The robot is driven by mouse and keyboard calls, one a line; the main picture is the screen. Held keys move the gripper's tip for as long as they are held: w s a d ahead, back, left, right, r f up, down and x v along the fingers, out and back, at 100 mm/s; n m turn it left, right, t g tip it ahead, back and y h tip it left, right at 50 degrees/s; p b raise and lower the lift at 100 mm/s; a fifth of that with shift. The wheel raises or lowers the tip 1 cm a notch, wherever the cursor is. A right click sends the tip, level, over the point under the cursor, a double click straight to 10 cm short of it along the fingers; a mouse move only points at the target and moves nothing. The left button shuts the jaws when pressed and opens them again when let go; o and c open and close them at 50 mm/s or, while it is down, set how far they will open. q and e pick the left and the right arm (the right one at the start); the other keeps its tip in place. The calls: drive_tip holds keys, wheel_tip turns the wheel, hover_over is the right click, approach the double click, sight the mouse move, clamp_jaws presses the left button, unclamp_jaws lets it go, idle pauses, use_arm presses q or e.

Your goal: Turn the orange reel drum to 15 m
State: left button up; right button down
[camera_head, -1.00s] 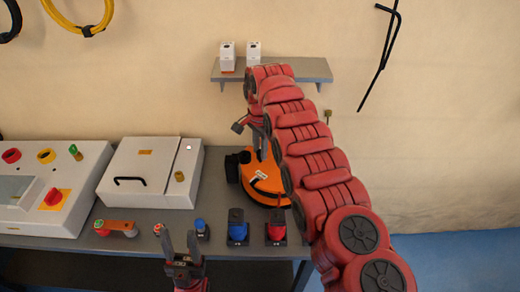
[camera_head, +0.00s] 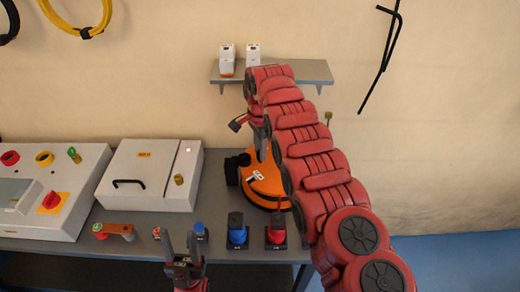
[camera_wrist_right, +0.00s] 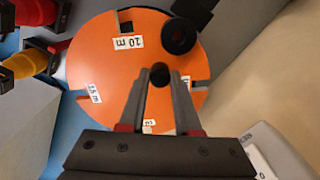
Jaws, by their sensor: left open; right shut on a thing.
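The orange reel drum (camera_head: 266,188) lies flat on the bench, partly hidden by my right arm. In the right wrist view the drum (camera_wrist_right: 110,75) shows slots and white labels. One label (camera_wrist_right: 129,43) reads 10 m, and another (camera_wrist_right: 93,92) ends in 5 m, its first digit unclear. Further labels are partly hidden by my fingers. My right gripper (camera_wrist_right: 160,82) is over the drum, shut on a small dark round peg (camera_wrist_right: 160,72). My left gripper (camera_head: 181,246) is open and empty at the bench's front edge, away from the drum.
Blue (camera_head: 237,229) and red (camera_head: 276,231) switches stand in front of the drum. A white box (camera_head: 150,175) and control panel (camera_head: 50,190) are left. A shelf (camera_head: 300,70) hangs behind.

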drive_tip(key=c, duration=0.6)
unclamp_jaws()
drive_tip(key=shift+w+r, duration=0.1)
drive_tip(key=shift+r, duration=0.45)
wheel_tip(320, 180, up, 7)
drive_tip(key=p, duration=0.5)
drive_tip(key=shift+d+f, duration=0.1)
drive_tip(key=shift+f, duration=0.1)
drive_tip(key=shift+f, duration=0.1)
